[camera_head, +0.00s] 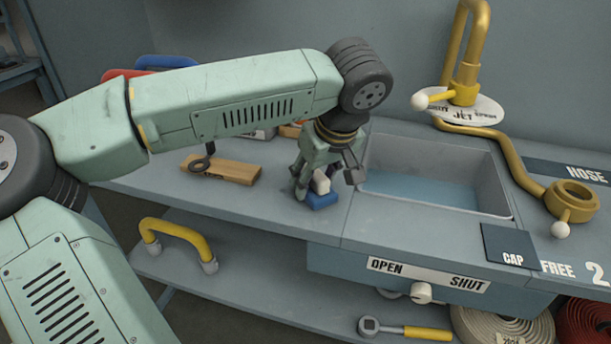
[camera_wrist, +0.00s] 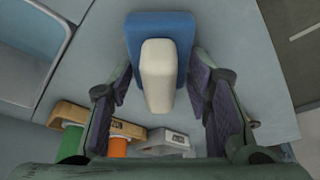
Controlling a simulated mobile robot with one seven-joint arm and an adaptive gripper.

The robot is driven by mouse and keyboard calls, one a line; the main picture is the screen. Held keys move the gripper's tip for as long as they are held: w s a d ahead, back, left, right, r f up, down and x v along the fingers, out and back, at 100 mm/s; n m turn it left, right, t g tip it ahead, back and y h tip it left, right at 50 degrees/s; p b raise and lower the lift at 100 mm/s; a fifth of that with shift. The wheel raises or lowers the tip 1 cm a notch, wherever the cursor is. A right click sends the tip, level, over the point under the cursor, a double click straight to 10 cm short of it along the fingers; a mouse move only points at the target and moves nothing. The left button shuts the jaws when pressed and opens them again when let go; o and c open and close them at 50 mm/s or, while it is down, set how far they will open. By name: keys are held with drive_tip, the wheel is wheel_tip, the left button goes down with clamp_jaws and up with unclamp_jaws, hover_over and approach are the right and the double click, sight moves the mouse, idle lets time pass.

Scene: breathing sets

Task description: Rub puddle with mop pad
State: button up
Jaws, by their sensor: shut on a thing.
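The mop pad (camera_head: 321,200) is a blue block with a white grip on top. It is at the counter surface, left of the sink; whether it touches the surface is hard to tell. In the wrist view the blue pad (camera_wrist: 160,27) lies beyond its white grip (camera_wrist: 158,78). My gripper (camera_head: 324,183) points down over the pad and is shut on its white grip, with one finger on each side in the wrist view. I cannot make out a separate puddle on the counter; my arm hides part of the back.
A sink (camera_head: 440,188) holding bluish water is right of my gripper, with a yellow tap (camera_head: 466,65) behind. A wooden block (camera_head: 228,170) with a dark ring lies left. A yellow handle (camera_head: 178,230) and a wrench (camera_head: 405,329) are lower down. Counter between block and pad is clear.

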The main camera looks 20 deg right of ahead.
drive_tip(key=shift+s+d, duration=0.5)
drive_tip(key=shift+d, duration=0.15)
drive_tip(key=shift+s+a, duration=0.2)
drive_tip(key=shift+s, duration=0.05)
drive_tip(key=shift+w+a+r, duration=0.1)
drive_tip(key=shift+w+a, duration=0.4)
drive_tip(key=shift+a, duration=0.2)
drive_tip(key=shift+w+a, duration=0.45)
drive_tip(key=shift+a, duration=0.2)
drive_tip(key=shift+w+a, duration=0.55)
drive_tip(key=shift+a, duration=0.3)
drive_tip(key=shift+w+a, duration=0.55)
drive_tip(key=shift+a, duration=0.25)
drive_tip(key=shift+w+a, duration=0.55)
drive_tip(key=shift+a, duration=0.3)
drive_tip(key=shift+w+a, duration=0.35)
drive_tip(key=shift+a, duration=0.15)
drive_tip(key=shift+s+d+f, duration=0.2)
drive_tip(key=shift+s+d, duration=0.7)
drive_tip(key=shift+d, duration=0.3)
drive_tip(key=shift+s+d+b, duration=0.2)
drive_tip(key=shift+s+d, duration=0.5)
drive_tip(key=shift+d, duration=0.35)
drive_tip(key=shift+s+d+b, duration=0.15)
drive_tip(key=shift+s+d, duration=0.5)
drive_tip(key=shift+d, duration=0.45)
drive_tip(key=shift+s+d+b, duration=0.2)
drive_tip(key=shift+s+d, duration=0.5)
drive_tip(key=shift+d, duration=0.35)
drive_tip(key=shift+r, duration=0.1)
